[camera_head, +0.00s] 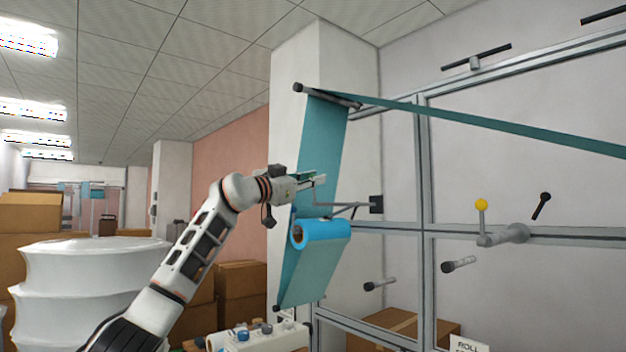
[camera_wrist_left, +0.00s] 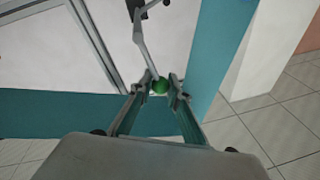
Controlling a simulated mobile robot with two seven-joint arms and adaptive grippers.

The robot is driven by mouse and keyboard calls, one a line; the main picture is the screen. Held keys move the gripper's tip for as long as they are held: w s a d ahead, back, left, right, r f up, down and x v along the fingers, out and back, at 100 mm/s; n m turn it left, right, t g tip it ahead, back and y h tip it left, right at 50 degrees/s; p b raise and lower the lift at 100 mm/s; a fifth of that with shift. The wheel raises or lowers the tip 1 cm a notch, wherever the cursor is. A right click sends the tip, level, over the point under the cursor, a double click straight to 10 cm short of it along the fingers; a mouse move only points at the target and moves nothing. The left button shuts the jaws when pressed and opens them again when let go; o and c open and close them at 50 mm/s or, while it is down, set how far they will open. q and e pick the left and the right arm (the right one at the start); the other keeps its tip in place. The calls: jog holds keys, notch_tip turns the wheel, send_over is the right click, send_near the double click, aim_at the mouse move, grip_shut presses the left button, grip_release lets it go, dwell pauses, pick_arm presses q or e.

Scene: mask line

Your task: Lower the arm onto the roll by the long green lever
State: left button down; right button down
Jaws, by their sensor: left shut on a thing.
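The blue roll (camera_head: 325,232) hangs on the frame in front of the teal sheet, its brown core facing left. A thin grey lever (camera_head: 313,198) rises just above it, joined to rods that run right to a black block (camera_head: 376,204) on the frame. My left gripper (camera_head: 318,180) is at the lever's upper end, above the roll. In the left wrist view, its fingertips (camera_wrist_left: 160,88) close around the lever's green ball knob (camera_wrist_left: 160,86). The grey rod (camera_wrist_left: 143,45) runs up from the knob. Whether the rods touch the roll cannot be told. My right gripper is not in view.
The teal sheet (camera_head: 310,270) runs down behind the roll, and a teal band (camera_head: 480,122) stretches right from its top. A yellow-knobbed lever (camera_head: 481,204) and a black handle (camera_head: 541,205) sit on the right. Cardboard boxes (camera_head: 238,292) stand behind my arm.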

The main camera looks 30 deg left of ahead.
pick_arm(q)
jog(key=c, duration=1.9)
grip_release()
jog(key=shift+s, duration=0.1)
jog(key=v, duration=1.1)
jog(key=shift+s+f, duration=0.2)
jog(key=shift+s, duration=0.15)
